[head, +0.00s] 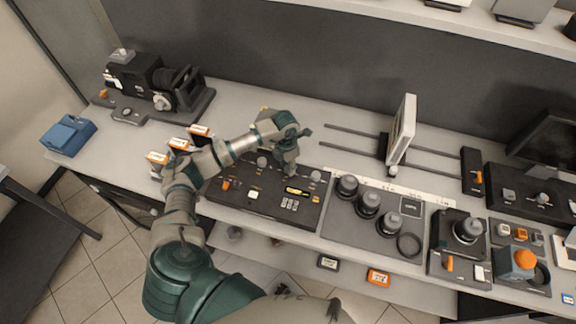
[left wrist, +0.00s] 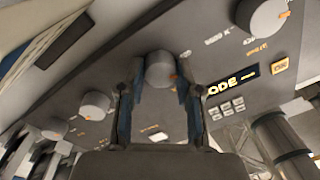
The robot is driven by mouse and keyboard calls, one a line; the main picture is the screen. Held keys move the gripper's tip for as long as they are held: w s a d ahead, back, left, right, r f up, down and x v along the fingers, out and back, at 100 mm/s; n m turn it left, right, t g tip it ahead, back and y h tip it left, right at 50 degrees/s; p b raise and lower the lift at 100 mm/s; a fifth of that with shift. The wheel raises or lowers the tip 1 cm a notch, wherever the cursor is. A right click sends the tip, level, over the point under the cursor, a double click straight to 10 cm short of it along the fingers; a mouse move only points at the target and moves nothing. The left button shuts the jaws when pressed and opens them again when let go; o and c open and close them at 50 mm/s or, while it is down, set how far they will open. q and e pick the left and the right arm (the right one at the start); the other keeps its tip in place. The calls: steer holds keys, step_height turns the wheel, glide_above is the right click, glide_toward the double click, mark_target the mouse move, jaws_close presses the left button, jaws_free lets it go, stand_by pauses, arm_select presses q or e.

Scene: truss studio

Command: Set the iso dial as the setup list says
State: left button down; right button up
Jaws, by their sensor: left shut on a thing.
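A dark control panel (head: 232,207) lies on the bench with a row of grey dials, a lit display (head: 297,191) and small buttons. My left gripper (head: 288,170) reaches down over the panel's back half. In the left wrist view, its fingers (left wrist: 160,88) stand on either side of a grey dial (left wrist: 160,68) with an orange mark and are shut on it. Another dial (left wrist: 264,17) is beside the display, which partly reads "ODE", and one (left wrist: 96,104) is on the other side. I cannot read which dial is the iso one. My right gripper is not in view.
A white upright screen (head: 402,130) stands behind on rails. Several lenses (head: 368,203) stand on a tray to the right. A black camera-like device (head: 150,80) is at the left, with a blue box (head: 68,135). Orange-and-white boxes (head: 158,158) are by my forearm.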

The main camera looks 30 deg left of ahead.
mark_target(286, 167)
arm_select(q)
steer(key=n, duration=0.5)
steer(key=shift+r+n+p, duration=0.15)
steer(key=shift+n+p, duration=0.15)
steer(key=shift+n, duration=1.7)
steer(key=c, duration=0.8)
jaws_free()
steer(key=shift+f, duration=0.2)
steer(key=shift+r, duration=0.2)
steer(key=r, duration=1.1)
steer(key=shift+s+a+r, duration=0.1)
steer(key=shift+a+r, duration=0.15)
steer(key=shift+a, duration=0.05)
